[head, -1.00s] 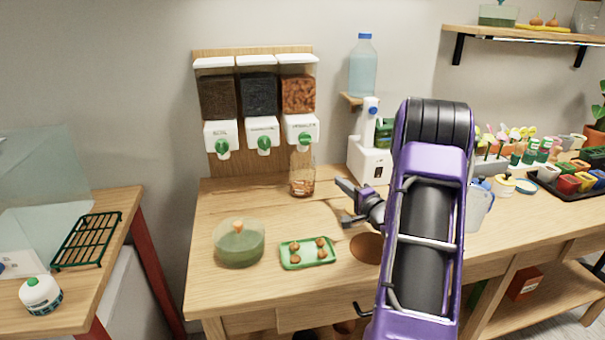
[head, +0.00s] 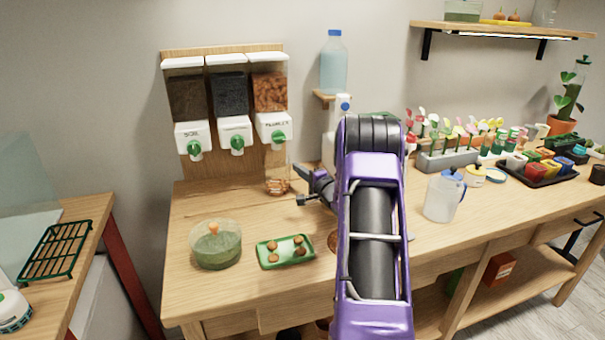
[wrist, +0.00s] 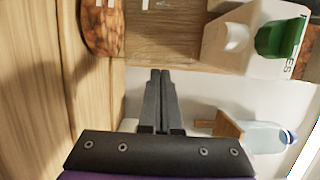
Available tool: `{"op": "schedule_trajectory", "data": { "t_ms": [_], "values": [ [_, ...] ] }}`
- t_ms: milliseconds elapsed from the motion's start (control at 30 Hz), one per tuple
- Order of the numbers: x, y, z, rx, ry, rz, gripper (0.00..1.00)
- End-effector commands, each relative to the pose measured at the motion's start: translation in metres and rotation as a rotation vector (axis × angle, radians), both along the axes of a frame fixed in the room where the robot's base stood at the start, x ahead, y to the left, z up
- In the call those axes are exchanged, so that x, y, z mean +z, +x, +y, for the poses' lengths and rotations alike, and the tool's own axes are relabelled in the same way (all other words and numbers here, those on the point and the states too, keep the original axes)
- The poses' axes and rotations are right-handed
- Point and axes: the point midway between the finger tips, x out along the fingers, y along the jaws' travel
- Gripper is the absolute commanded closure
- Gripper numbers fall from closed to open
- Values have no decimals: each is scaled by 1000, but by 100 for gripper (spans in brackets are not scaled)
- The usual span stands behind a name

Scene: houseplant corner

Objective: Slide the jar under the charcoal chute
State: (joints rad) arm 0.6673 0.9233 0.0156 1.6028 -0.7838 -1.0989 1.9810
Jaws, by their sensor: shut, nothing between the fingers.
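The clear jar (head: 277,186) with orange-brown pebbles in its bottom stands upright on the bench beneath the right-hand, pebble chute (head: 277,135). The charcoal chute (head: 237,141) is the middle one, under the black-filled hopper (head: 230,95); the bench below it looks empty. My gripper (head: 303,186) is just right of the jar, apart from it and low over the bench. In the wrist view my fingers (wrist: 160,74) are together and empty. The jar (wrist: 102,28) shows at upper left there, partly cut off by the frame edge.
The soil chute (head: 194,147) is on the left. A green-filled glass bowl (head: 216,246) and a green tray (head: 264,260) with several brown balls stand in front. A water bottle (head: 334,62) sits on a small shelf behind. A jug (head: 440,200) stands right of my arm.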

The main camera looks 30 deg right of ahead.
Motion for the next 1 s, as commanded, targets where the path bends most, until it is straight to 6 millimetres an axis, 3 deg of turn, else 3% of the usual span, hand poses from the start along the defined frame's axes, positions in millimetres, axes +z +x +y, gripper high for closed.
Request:
{"op": "schedule_trajectory", "data": {
  "t_ms": [333, 700, 833, 1000],
  "values": [
    [0, 2, 8, 1, 1, -1, 100],
    [-2, 22, 96, 3, 2, -1, 100],
    [-2, 25, 111, 1, 1, 1, 100],
    [-1, 26, 116, 1, 0, 2, 100]
  ]
}}
